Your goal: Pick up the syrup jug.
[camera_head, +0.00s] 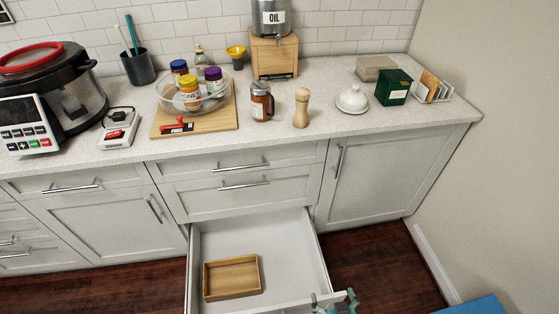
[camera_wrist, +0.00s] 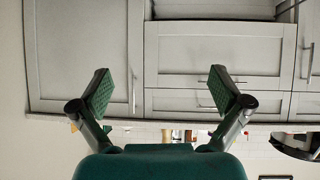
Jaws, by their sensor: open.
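The syrup jug (camera_head: 261,102) looks like the small glass jug with amber-brown contents, a metal top and a side handle. It stands upright on the counter, between the wooden board and the pepper mill. My gripper (camera_wrist: 160,92) is open and empty in the wrist view, its two green-padded fingers spread wide. That view is upside down and faces the cabinet fronts. In the head view, part of my gripper (camera_head: 335,300) shows at the bottom edge by the open drawer's front, far below and apart from the jug. In the wrist view I cannot surely pick out the jug.
An open drawer (camera_head: 300,262) juts out below the counter with a wooden tray (camera_head: 231,277) inside. A pepper mill (camera_head: 301,108) stands close right of the jug. A wooden board (camera_head: 225,122) with a bowl of jars is at left, an oil dispenser (camera_head: 272,55) behind.

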